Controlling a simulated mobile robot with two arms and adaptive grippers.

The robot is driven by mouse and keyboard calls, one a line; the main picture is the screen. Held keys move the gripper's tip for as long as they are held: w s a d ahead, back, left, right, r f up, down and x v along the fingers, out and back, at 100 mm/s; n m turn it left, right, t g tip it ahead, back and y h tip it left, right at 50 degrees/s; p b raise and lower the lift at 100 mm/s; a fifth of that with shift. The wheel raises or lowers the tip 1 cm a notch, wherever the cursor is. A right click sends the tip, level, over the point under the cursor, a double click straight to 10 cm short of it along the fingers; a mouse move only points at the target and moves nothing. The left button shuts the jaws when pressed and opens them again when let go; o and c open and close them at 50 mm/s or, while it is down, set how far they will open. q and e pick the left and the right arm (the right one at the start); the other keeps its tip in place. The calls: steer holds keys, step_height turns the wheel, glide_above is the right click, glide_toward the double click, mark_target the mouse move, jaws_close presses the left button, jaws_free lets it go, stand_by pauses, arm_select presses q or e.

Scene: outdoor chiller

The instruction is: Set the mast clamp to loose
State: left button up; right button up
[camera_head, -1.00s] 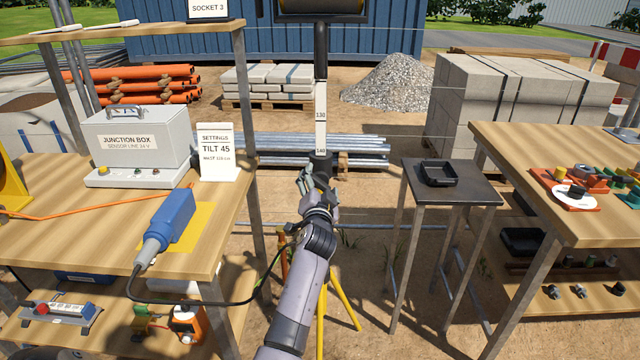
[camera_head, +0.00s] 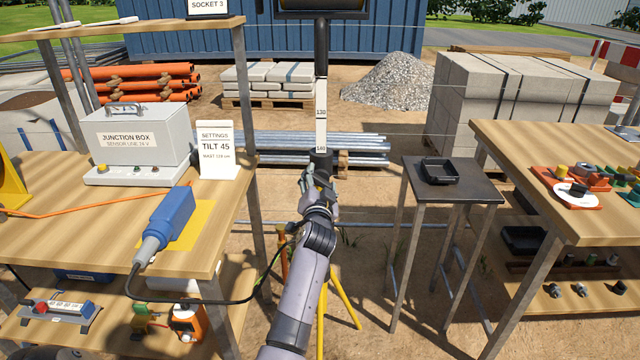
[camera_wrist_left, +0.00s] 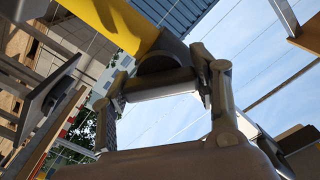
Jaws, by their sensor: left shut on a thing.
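The mast (camera_head: 321,70) is a dark upright pole with a white scale strip marked 130 and 140. A black collar (camera_head: 320,160) sits just below the 140 mark, above a yellow tripod (camera_head: 343,302). My left gripper (camera_head: 317,183) is at the mast just below this collar and hides much of the clamp. In the left wrist view, my gripper's fingers (camera_wrist_left: 160,90) are on either side of a dark grey clamp part (camera_wrist_left: 158,82) beneath a yellow tube. The clamp's setting cannot be read. My right gripper is not in view.
A settings card (camera_head: 215,150) reads TILT 45 and a mast height, too small to read surely. It stands on the left table beside the junction box (camera_head: 138,140). A small stand with a black tray (camera_head: 440,171) is right of the mast. A cable hangs near my arm.

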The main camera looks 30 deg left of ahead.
mark_target(320, 178)
arm_select(q)
steer(key=n+b, duration=0.1)
steer(key=n, duration=0.2)
steer(key=shift+n, duration=0.4)
steer(key=shift+n+b, duration=0.3)
steer(key=shift+n, duration=1.6)
steer(key=o, duration=1.2)
steer(key=shift+c, duration=0.2)
steer(key=shift+r, duration=0.15)
step_height(320, 178, up, 10)
steer(key=shift+f, duration=0.1)
steer(key=shift+f, duration=0.1)
